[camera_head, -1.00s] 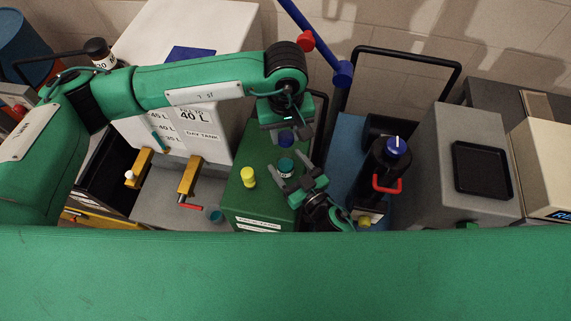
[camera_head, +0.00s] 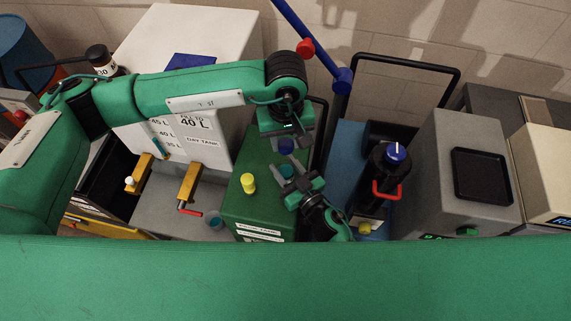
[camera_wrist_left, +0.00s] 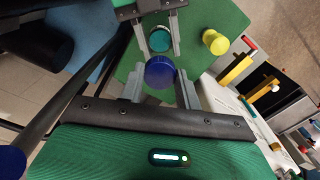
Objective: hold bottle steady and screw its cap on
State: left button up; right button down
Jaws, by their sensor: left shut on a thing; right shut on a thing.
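The blue cap (camera_head: 286,146) is between the fingers of my left gripper (camera_wrist_left: 160,82), which is shut on it. In the left wrist view the cap (camera_wrist_left: 159,73) is seen from above. The teal bottle (camera_head: 287,171) is between the fingers of my right gripper (camera_head: 287,176), which is shut on it above the green cabinet. The left wrist view also shows the bottle's round teal top (camera_wrist_left: 159,40) beyond the cap. The cap and bottle look close together, but whether they touch cannot be told. Most of the bottle's body is hidden.
A green cabinet (camera_head: 237,215) with a yellow knob (camera_head: 248,183) lies under the grippers. A white tank (camera_head: 205,140) with yellow taps is on the left. A dark canister (camera_head: 375,185) with a blue top stands on the right. A blue lever (camera_head: 305,28) rises behind.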

pick_arm(q)
send_over(285, 162)
jog(key=shift+f, duration=2.4)
jog(key=shift+f, duration=0.85)
jog(key=shift+f, duration=0.55)
